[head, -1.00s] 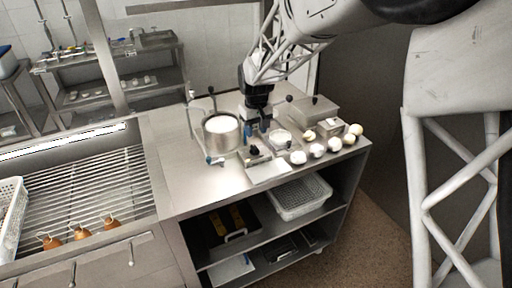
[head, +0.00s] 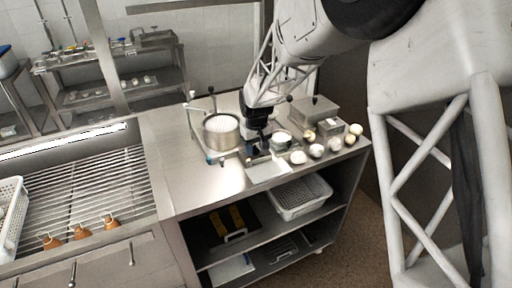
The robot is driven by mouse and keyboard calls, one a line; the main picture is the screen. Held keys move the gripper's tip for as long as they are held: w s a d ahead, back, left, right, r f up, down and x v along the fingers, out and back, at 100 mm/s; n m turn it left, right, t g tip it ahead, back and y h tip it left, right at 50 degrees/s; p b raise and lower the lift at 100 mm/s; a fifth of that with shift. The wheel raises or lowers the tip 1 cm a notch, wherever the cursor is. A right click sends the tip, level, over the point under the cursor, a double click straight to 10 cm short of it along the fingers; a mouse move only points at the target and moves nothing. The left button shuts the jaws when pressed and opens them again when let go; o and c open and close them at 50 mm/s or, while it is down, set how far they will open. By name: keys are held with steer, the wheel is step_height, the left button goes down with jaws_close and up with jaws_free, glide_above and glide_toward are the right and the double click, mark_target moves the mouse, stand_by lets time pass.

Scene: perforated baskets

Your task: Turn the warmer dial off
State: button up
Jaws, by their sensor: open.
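My gripper (head: 258,147) is open and points down over the small metal warmer unit at the front middle of the steel counter. The dark dial seen earlier on that unit is now hidden behind my gripper. I cannot tell whether the fingers touch the dial or are around it. A round metal pot (head: 221,144) with white contents stands just left of my gripper. A pale flat plate (head: 267,170) lies just in front of the unit.
A white bowl (head: 281,137) stands close right of my gripper. Several white round items, such as this one (head: 316,151), line the counter's right front. A lidded metal container (head: 312,110) stands behind them. A grill (head: 85,185) is at left. The counter's left part (head: 172,165) is clear.

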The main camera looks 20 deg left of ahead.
jaws_close()
steer(key=shift+n, duration=0.3)
steer(key=n, duration=0.5)
steer(key=shift+w+d+n, duration=0.15)
steer(key=shift+w+n, duration=0.1)
steer(key=shift+n, duration=0.05)
steer(key=n, duration=0.5)
steer(key=shift+w+n, duration=0.3)
steer(key=shift+n, duration=0.1)
stand_by(0.4)
jaws_free()
